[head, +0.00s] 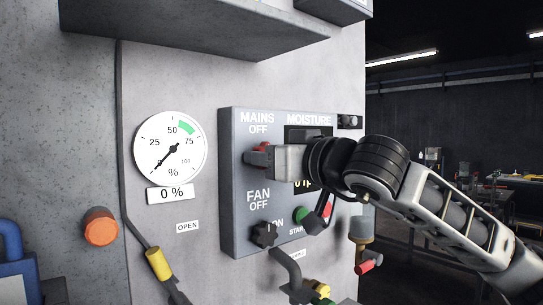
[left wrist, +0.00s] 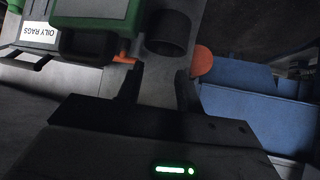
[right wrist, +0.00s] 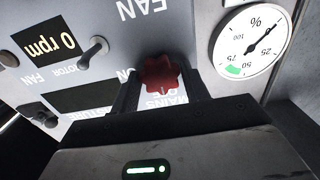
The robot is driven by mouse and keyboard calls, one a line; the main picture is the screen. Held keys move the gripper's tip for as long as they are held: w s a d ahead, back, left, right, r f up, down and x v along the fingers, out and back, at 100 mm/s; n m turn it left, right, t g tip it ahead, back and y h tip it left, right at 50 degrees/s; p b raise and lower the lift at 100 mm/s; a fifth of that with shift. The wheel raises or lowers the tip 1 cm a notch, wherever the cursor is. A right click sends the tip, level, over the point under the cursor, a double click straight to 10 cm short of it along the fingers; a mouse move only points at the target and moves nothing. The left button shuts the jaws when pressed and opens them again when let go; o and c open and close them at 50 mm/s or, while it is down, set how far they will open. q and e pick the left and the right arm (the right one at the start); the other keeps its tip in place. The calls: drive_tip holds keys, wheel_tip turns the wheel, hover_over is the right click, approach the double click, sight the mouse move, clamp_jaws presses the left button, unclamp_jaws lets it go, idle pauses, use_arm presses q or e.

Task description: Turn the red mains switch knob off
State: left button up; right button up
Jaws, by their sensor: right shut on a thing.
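The red mains switch knob (head: 256,156) is on the grey control box (head: 236,215), under the MAINS OFF label. My right gripper (head: 270,158) reaches it from the right and is shut on it, hiding much of it in the head view. In the right wrist view the lobed red knob (right wrist: 161,75) sits between the two dark fingers of the right gripper (right wrist: 160,90). The knob's exact pointing direction is hard to tell. My left gripper (left wrist: 158,88) shows only in the left wrist view; its fingers are apart with nothing between them.
A round gauge (head: 171,147) reads 0 %. A black fan knob (head: 264,234) and green and red buttons sit lower on the box. An orange button (head: 101,226) and a yellow-gripped lever (head: 158,262) are at left. A grey ledge (head: 190,30) overhangs above.

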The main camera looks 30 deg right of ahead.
idle(0.4)
drive_tip(key=o, duration=0.9)
use_arm(q)
drive_tip(key=shift+f, duration=0.1)
use_arm(e)
drive_tip(key=shift+o, duration=0.2)
use_arm(q)
drive_tip(key=f+b, duration=0.1)
drive_tip(key=b, duration=0.2)
drive_tip(key=d+f+b, duration=0.1)
drive_tip(key=b, duration=0.2)
drive_tip(key=shift+w+f, duration=0.1)
drive_tip(key=shift+f, duration=0.25)
use_arm(e)
drive_tip(key=s+d, duration=0.1)
drive_tip(key=s, duration=1.5)
use_arm(q)
drive_tip(key=shift+r, duration=0.1)
use_arm(e)
drive_tip(key=shift+d, duration=0.15)
use_arm(q)
drive_tip(key=shift+w, duration=0.1)
